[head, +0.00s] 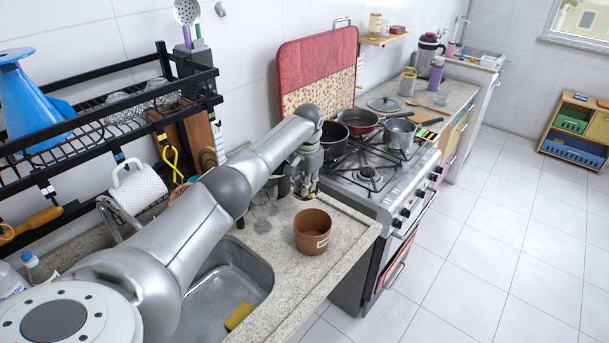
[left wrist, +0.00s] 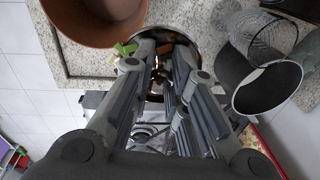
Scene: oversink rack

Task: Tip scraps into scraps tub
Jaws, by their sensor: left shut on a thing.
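Brown and green bits, likely scraps (left wrist: 126,49), show by the fingers. The fingers hide much of the vessel. My right gripper is out of view.
A dark cylindrical container (left wrist: 258,82) and a clear glass (left wrist: 262,36) stand close beside my left gripper. The sink (head: 225,290) with a yellow sponge (head: 238,316) is in front. The stove (head: 375,175) with pans is to the right; a black dish rack (head: 110,110) hangs left.

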